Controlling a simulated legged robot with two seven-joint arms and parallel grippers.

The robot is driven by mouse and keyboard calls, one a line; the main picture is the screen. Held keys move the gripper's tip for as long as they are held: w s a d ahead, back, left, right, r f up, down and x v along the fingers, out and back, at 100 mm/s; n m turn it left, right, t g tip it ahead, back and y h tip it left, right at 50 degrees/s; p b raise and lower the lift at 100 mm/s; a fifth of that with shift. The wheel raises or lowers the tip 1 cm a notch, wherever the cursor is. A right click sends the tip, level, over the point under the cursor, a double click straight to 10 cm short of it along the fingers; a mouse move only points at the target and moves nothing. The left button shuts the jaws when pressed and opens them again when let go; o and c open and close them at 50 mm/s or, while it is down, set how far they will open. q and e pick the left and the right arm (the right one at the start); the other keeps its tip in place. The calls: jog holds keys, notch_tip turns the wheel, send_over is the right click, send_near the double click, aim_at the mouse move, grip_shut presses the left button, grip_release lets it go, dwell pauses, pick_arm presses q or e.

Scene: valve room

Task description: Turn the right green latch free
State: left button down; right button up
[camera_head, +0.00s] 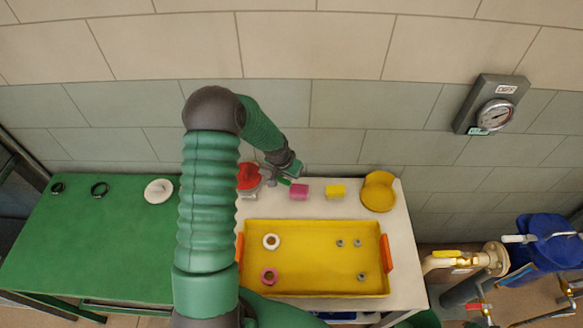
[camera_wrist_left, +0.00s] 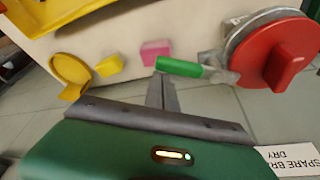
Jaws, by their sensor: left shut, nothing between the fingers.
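A red-topped metal canister (camera_head: 248,178) stands at the left end of the white table, partly hidden behind my left arm. In the left wrist view its red lid (camera_wrist_left: 285,52) shows large, with a metal rim. A green latch handle (camera_wrist_left: 180,67) sticks out sideways from that rim. It shows small in the head view (camera_head: 284,181). My left gripper (camera_head: 293,170) is over the latch's outer end. In the wrist view its shut, empty fingers (camera_wrist_left: 159,84) reach up to that end; I cannot tell whether they touch it. Only one green latch shows. My right gripper is out of view.
A pink block (camera_head: 299,191), a yellow block (camera_head: 335,191) and a yellow round holder (camera_head: 379,191) stand right of the latch. A yellow tray (camera_head: 310,286) with rings and nuts lies in front. A green table (camera_head: 100,240) is left; pipes (camera_head: 470,259) are right.

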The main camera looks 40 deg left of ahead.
pick_arm(q)
jog(key=s+m+p, duration=0.1)
jog(key=m, duration=0.1)
jog(key=s+m+h+p, duration=0.1)
jog(key=shift+s+d+r+m+p, duration=0.2)
jog(key=shift+s+d+m+p, duration=0.05)
jog(key=shift+s+m+p, duration=0.1)
jog(key=s+m+p, duration=0.1)
jog(key=s+m, duration=0.1)
jog(key=s+a+m+h+p, duration=0.1)
jog(key=m, duration=0.2)
jog(key=s+m+g+h+p, duration=0.1)
jog(key=s+m, duration=0.1)
jog(key=shift+s+a+f+p, duration=0.2)
jog(key=shift+s+a+p, duration=0.1)
jog(key=shift+a+p, duration=0.1)
notch_tip(320, 180, up, 9)
jog(key=b, duration=0.2)
jog(key=shift+w+d+r, duration=0.15)
jog(key=shift+w+d, duration=0.15)
dwell(0.3)
